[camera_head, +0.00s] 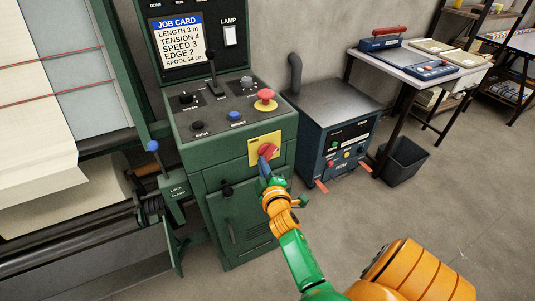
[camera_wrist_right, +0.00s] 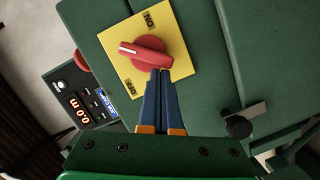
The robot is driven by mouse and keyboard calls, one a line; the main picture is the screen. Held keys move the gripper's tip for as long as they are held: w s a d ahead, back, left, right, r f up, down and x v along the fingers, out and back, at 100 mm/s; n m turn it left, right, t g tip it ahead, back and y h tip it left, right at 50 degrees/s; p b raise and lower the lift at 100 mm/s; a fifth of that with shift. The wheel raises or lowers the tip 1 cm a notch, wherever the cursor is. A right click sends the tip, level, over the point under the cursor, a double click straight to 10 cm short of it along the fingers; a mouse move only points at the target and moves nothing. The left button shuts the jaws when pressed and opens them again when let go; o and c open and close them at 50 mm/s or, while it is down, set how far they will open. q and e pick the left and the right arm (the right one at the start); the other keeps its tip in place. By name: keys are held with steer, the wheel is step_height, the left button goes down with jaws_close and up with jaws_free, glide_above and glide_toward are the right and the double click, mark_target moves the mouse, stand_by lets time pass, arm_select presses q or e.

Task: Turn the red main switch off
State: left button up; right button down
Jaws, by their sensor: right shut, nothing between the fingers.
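The red main switch (camera_head: 268,150) is a round knob on a yellow plate (camera_head: 254,139) on the front of the green machine cabinet. In the right wrist view the red knob (camera_wrist_right: 147,48) has a white mark pointing left, between the words ON and OFF on the plate (camera_wrist_right: 176,38). My right gripper (camera_head: 264,166) is shut and empty. Its blue fingertips (camera_wrist_right: 161,72) are at the knob's lower edge and hide a little of it; I cannot tell if they touch. My left gripper is not in view.
A red mushroom button (camera_head: 266,95), a blue button (camera_head: 235,116) and a black lever (camera_head: 212,75) stand on the console above. A dark blue unit (camera_head: 333,115) stands close on the right. A black bin (camera_head: 402,160) is beyond it.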

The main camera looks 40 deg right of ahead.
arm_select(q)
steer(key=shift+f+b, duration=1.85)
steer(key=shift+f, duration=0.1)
arm_select(e)
steer(key=shift+d+f+n+t+h, duration=0.15)
steer(key=shift+f+n, duration=0.2)
steer(key=shift+n, duration=0.45)
steer(key=shift+f+n+t+h, duration=0.15)
steer(key=shift+f+n, duration=0.15)
steer(key=shift+n, duration=0.5)
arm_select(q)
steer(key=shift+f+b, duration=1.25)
arm_select(e)
steer(key=shift+d+f+n+h, duration=0.1)
steer(key=shift+f+n+h, duration=0.1)
steer(key=shift+n, duration=0.4)
steer(key=shift+d+f+n+h, duration=0.1)
steer(key=shift+n+h, duration=0.1)
steer(key=shift+n, duration=0.4)
steer(key=shift+t, duration=0.3)
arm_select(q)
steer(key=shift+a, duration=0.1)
